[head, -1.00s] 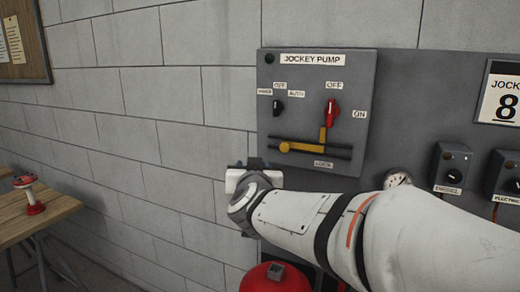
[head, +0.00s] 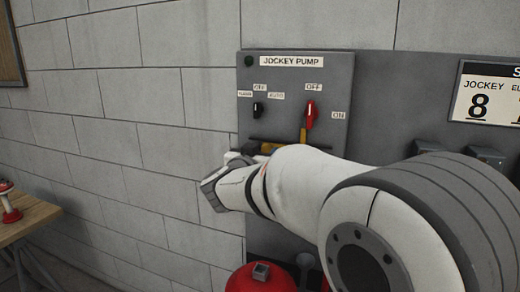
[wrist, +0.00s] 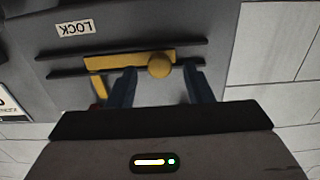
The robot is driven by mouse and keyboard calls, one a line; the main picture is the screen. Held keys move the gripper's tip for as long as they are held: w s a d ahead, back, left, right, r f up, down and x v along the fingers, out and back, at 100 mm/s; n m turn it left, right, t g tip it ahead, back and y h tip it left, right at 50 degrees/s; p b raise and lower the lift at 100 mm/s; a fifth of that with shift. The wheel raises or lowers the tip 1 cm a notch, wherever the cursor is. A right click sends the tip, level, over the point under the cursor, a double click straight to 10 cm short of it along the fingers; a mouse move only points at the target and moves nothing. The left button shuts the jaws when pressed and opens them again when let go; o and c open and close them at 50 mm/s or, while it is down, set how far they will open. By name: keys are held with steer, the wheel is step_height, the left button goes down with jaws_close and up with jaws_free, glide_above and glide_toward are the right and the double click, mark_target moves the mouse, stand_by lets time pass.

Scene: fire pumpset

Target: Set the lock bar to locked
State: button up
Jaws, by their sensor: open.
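The lock bar (head: 268,148) is yellow, with a round knob, and sits between two dark rails on the grey jockey pump panel. My arm hides most of it in the head view. Its upright tab (head: 303,136) reaches up to just below the red handle (head: 310,114), which points up towards OFF. In the wrist view, which is upside down, the bar (wrist: 106,63) lies beside the LOCK label (wrist: 75,28). My gripper (wrist: 160,72) is open, its two dark fingers on either side of the knob. I cannot tell whether they touch it.
A small black selector (head: 257,109) is at the panel's upper left. A sign with an 8 (head: 490,95) hangs at right. A red rounded object (head: 262,280) stands below the panel. A wooden table (head: 30,216) is at far left. The block wall left of the panel is clear.

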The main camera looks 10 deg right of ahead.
steer(key=shift+w+d, duration=0.25)
steer(key=shift+w, duration=0.2)
steer(key=shift+c, duration=0.3)
jaws_close()
